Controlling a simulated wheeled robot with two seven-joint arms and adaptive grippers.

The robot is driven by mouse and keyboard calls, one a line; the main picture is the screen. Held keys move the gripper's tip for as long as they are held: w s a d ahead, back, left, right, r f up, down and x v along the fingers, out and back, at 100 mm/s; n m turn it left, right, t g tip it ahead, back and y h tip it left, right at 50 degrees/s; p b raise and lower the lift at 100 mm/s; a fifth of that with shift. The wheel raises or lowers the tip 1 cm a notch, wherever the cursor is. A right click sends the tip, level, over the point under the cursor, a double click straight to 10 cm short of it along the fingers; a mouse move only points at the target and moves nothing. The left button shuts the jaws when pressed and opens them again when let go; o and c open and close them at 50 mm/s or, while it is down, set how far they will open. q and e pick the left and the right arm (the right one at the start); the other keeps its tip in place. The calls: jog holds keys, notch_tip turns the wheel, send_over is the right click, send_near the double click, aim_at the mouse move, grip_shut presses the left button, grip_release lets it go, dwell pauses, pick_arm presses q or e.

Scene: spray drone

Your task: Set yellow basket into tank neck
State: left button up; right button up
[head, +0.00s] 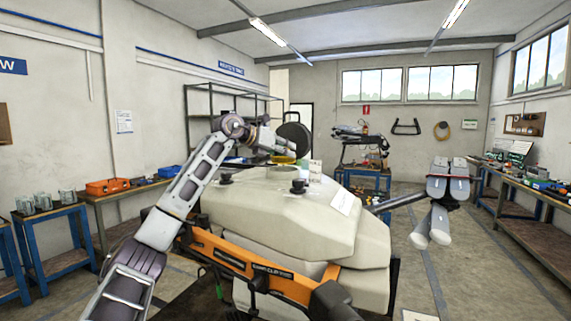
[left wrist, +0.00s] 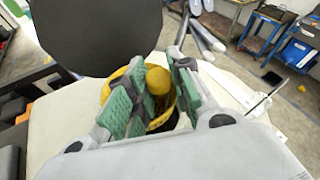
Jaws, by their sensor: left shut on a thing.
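The white tank (head: 290,205) sits in an orange-framed drone. My left gripper (head: 273,151) reaches over the top of the tank from the left. The yellow basket (head: 284,160) shows as a small yellow band just below the fingers at the tank's top. In the left wrist view, the green-padded fingers of my left gripper (left wrist: 152,100) are shut on the basket's yellow knob (left wrist: 158,80). A yellow rim curves around the fingers, with a dark gap below it. The tank neck is mostly hidden, and I cannot tell how deep the basket sits. My right gripper is not in view.
A round black lid (head: 295,137) stands open behind the neck; it also shows large in the left wrist view (left wrist: 95,35). A black cap (head: 299,187) is on the tank top. Workbenches line both walls. Folded drone arms (head: 440,195) stick out at right.

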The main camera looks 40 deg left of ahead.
aim_at(281, 163)
pick_arm(q)
jog(key=shift+f+b, duration=0.45)
jog(key=shift+f, duration=1.65)
jog(key=shift+f+b, duration=0.3)
jog(key=shift+f, duration=0.15)
